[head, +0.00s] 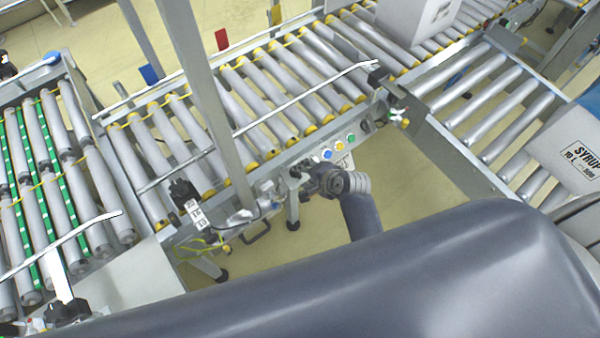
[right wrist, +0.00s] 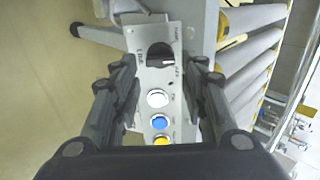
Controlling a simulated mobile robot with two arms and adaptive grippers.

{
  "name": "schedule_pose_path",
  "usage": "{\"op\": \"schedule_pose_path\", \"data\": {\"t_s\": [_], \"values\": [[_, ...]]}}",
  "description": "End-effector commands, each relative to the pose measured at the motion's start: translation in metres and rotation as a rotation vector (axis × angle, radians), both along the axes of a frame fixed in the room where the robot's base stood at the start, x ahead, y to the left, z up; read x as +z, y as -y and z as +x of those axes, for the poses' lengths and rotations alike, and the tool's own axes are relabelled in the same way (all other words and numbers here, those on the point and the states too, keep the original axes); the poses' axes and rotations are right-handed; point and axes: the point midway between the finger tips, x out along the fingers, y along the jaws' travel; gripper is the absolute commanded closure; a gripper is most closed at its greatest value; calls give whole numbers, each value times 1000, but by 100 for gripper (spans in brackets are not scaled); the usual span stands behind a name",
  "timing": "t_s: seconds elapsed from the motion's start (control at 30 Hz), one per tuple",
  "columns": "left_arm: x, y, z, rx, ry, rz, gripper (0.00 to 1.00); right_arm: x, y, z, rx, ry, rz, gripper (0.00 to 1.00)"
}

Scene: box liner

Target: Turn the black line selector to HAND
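The black line selector (right wrist: 160,56) is a round black knob with a pale mark, at the top of a grey panel (right wrist: 152,82) marked LINE in the right wrist view. The small position labels beside it are too blurred to read surely. My right gripper (right wrist: 161,68) is open, its two fingers apart on either side of the panel, with the knob between their tips and nothing held. I cannot tell the depth gap to the knob. In the head view my right gripper (head: 298,178) is at the panel's left end and hides the knob. My left gripper is not in view.
Below the knob sit a white button (right wrist: 158,98), a blue button (right wrist: 157,122) and a yellow button (right wrist: 161,140). A green button (head: 351,138) shows in the head view. The roller conveyor (head: 270,90) runs behind the panel. A labelled syrup box (head: 570,150) is at right.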

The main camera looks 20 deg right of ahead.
Motion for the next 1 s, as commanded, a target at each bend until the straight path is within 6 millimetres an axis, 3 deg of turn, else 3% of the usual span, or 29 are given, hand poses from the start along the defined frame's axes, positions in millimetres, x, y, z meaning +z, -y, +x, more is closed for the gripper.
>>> {"op": "schedule_pose_path", "data": {"t_s": [0.3,0.77,0.9,1.0], "values": [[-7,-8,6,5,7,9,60,-30,-9,24,1,-1,-1,60],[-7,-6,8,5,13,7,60,-35,-11,29,1,0,-1,60],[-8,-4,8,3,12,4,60,-35,-11,29,1,0,-1,92],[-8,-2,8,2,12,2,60,-35,-11,29,1,-1,-1,92]]}}
